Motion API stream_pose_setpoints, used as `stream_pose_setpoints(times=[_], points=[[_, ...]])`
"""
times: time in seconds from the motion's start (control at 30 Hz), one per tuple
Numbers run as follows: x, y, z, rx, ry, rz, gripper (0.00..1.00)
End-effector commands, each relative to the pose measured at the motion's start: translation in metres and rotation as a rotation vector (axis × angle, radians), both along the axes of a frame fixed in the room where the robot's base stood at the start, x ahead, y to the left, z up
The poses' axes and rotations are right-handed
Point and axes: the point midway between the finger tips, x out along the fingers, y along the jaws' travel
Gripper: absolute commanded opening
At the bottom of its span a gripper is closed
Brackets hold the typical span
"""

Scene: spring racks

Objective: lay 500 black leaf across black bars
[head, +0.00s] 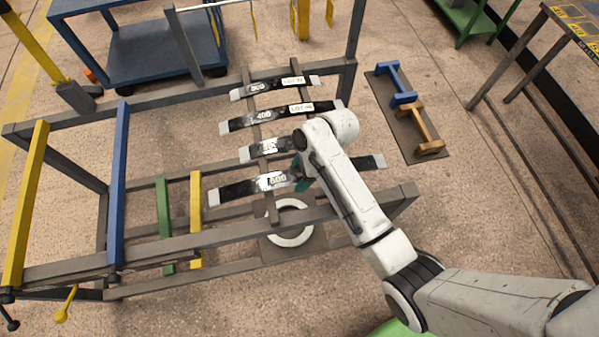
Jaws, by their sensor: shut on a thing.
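The black leaf marked 500 (240,189), with pale grey ends, lies crosswise nearest me in the rack's right part. Its middle is partly hidden by my gripper (300,176), which is shut on it. The fingertips are mostly hidden behind my wrist. Beneath the leaf run dark grey-brown bars (271,208); I cannot tell whether the leaf touches them. Beyond it, similar black leaves lie across these bars: one half hidden by my arm (257,154), one marked 400 (240,122), and a farthest one (247,92) whose number is hard to read.
A grey frame (200,241) surrounds the bars. Yellow (28,200) and blue (118,180) bars cross its left part, with green (164,220) and yellow (196,215) bars inside. A blue cart (150,60) stands behind. Blue (396,85) and orange (425,130) stands sit at right.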

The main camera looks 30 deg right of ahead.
Motion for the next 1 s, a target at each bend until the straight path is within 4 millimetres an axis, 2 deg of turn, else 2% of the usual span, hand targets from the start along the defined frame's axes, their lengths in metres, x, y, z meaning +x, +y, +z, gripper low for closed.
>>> stream_pose_setpoints(times=[0.27, 1.0], points=[[0.002, 0.000, 0.002, 0.000, -0.006, 0.000, 0.19], [0.002, 0.000, -0.008, 0.000, -0.007, 0.000, 0.19]])
